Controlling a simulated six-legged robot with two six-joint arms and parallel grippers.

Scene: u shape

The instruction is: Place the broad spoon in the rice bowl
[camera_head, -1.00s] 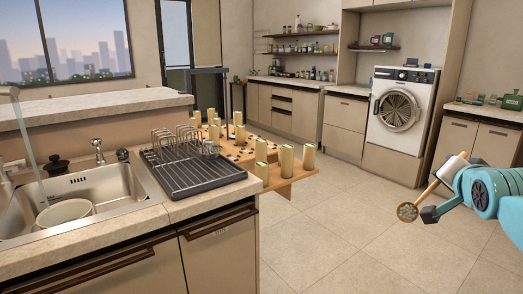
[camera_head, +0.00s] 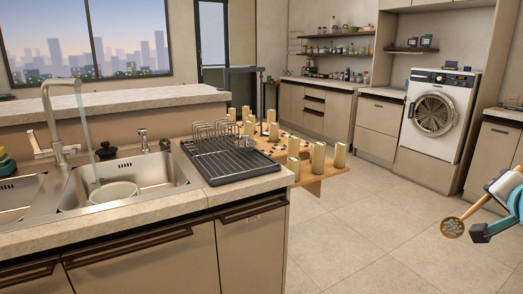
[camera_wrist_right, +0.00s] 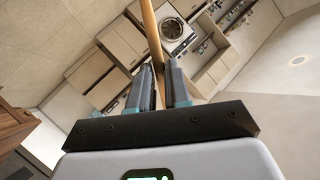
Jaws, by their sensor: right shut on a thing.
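In the right wrist view the wooden handle (camera_wrist_right: 152,40) runs up between the two fingers of the right gripper (camera_wrist_right: 160,85). A white bowl (camera_head: 113,193) lies in the sink at the left, far from the gripper. Whether it is the rice bowl I cannot tell. My left gripper is not in view.
The counter holds the sink (camera_head: 150,172), a faucet (camera_head: 55,120) with running water and a black dish rack (camera_head: 235,163). A wooden table (camera_head: 318,178) with several pale cylinders stands behind it. A washing machine (camera_head: 438,112) stands at the back right. The floor (camera_head: 370,235) between is clear.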

